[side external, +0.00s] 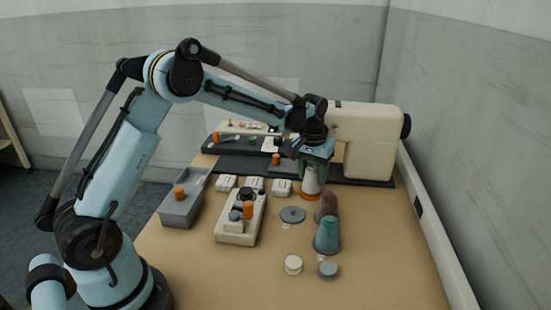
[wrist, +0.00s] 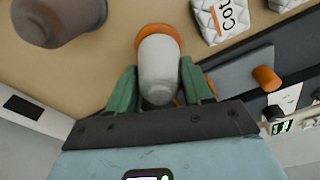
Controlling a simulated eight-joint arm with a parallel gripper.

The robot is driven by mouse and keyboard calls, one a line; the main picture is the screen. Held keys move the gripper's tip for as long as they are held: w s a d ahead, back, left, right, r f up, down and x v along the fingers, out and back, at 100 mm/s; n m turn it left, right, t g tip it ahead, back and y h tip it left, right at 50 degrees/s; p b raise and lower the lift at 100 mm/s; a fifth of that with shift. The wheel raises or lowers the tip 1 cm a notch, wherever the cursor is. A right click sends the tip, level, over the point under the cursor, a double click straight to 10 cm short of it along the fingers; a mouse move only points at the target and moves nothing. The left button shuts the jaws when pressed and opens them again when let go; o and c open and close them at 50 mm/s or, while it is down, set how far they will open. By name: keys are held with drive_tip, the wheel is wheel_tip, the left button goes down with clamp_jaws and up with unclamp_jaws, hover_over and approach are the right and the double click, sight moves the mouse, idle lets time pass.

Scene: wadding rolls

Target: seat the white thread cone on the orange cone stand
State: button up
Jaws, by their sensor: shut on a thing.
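The white thread cone (side external: 312,182) is upright between the fingers of my gripper (side external: 311,160), near the sewing machine. It also shows in the wrist view (wrist: 158,72), with a green finger on each side of it. My gripper (wrist: 158,92) is shut on it. The orange cone stand (side external: 310,196) shows as an orange rim right below the cone, and in the wrist view (wrist: 157,31) as a rim past the cone's far end. The cone hides most of the stand. I cannot tell whether the cone rests fully on it.
A brown cone (side external: 326,206) and a teal cone (side external: 327,236) stand close in front. A grey disc (side external: 293,214) lies to the left. White packets (side external: 282,187) and the cream sewing machine (side external: 370,140) are nearby. The front right of the table is clear.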

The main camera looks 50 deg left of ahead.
drive_tip(key=shift+f, duration=0.4)
idle(0.4)
drive_tip(key=o, duration=1.2)
drive_tip(key=shift+o, duration=0.3)
drive_tip(key=o, duration=0.3)
drive_tip(key=shift+r, duration=4)
